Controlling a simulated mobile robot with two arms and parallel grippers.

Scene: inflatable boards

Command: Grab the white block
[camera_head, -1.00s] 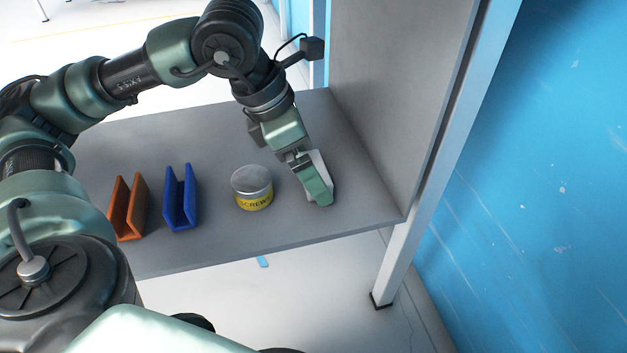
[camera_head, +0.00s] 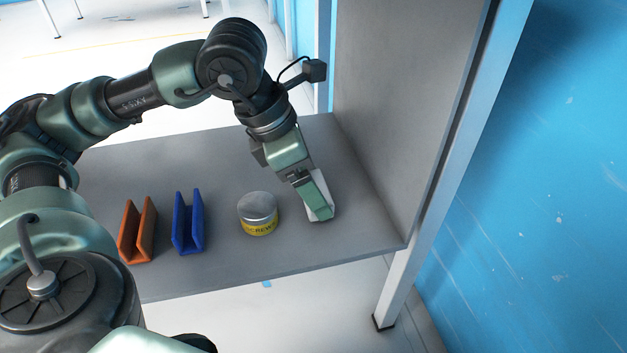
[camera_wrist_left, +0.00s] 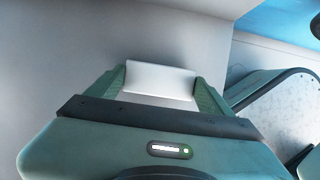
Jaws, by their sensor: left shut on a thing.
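The white block (camera_head: 326,190) is at the right end of the grey shelf (camera_head: 225,182) in the head view, partly hidden behind my left gripper (camera_head: 318,206). In the left wrist view the white block (camera_wrist_left: 160,79) lies between the two green fingers of my left gripper (camera_wrist_left: 162,88), which is shut on it. In the head view the block is at the shelf surface; I cannot tell whether it touches it. My right gripper is not in view.
A tin of screws (camera_head: 259,214) stands just left of the gripper. A blue U-shaped holder (camera_head: 188,224) and an orange one (camera_head: 138,232) stand further left. A grey upright panel (camera_head: 400,110) closes the right side. The shelf's front edge is open.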

